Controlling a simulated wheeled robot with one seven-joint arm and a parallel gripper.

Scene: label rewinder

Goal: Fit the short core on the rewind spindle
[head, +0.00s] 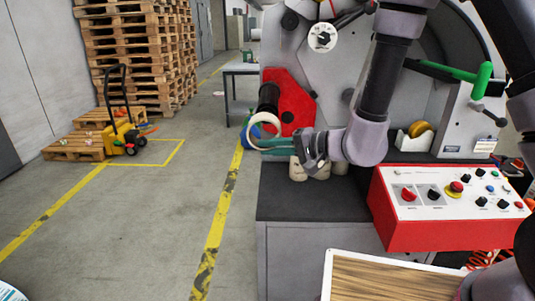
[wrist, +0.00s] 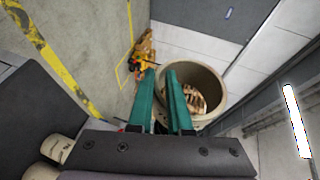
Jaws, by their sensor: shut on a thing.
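The short core, a cream ring (head: 251,134), is held by its wall in my gripper (head: 262,146), just in front of the machine. In the wrist view the core (wrist: 219,78) is seen end-on, with its open bore showing; the green fingertips (wrist: 163,72) are at its left wall. A black spindle (head: 268,96) sticks out from the red plate (head: 292,101), just above and behind the core. The core is off the spindle. Which spindle is the rewind one is not labelled.
Several cream cores (head: 297,170) stand on the dark bench top (head: 283,205) below my gripper. A red control box (head: 440,232) is at the right. A pallet stack (head: 135,50) and a yellow pallet truck (head: 125,133) stand on the left. The floor between is clear.

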